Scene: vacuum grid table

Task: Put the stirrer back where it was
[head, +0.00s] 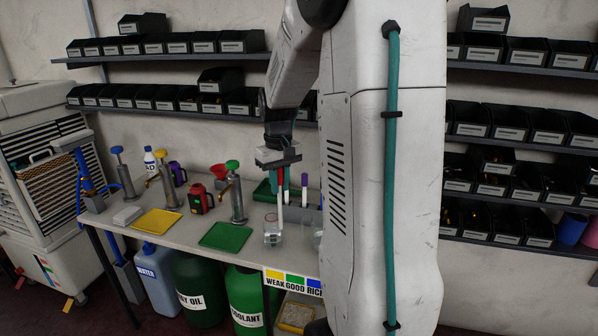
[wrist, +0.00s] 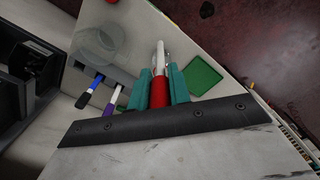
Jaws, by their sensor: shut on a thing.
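My gripper (head: 281,182) is shut on the red handle of the stirrer (head: 280,205). The stirrer's white shaft points down from the fingers, and its lower end overlaps a clear glass beaker (head: 271,236) on the table in the head view. I cannot tell whether the tip is inside it. In the wrist view my teal fingers (wrist: 158,88) flank the red handle, with the white shaft (wrist: 160,56) beyond. A grey holder (head: 307,215) stands behind, partly hidden by my arm.
A second glass beaker (wrist: 97,42) stands near the holder. On the table (head: 205,228) are a green mat (head: 226,236), a yellow mat (head: 158,222), brass-and-grey pump dispensers (head: 237,196) and a red canister (head: 200,198). A green tray (head: 265,190) lies at the back. Bin shelves line the wall.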

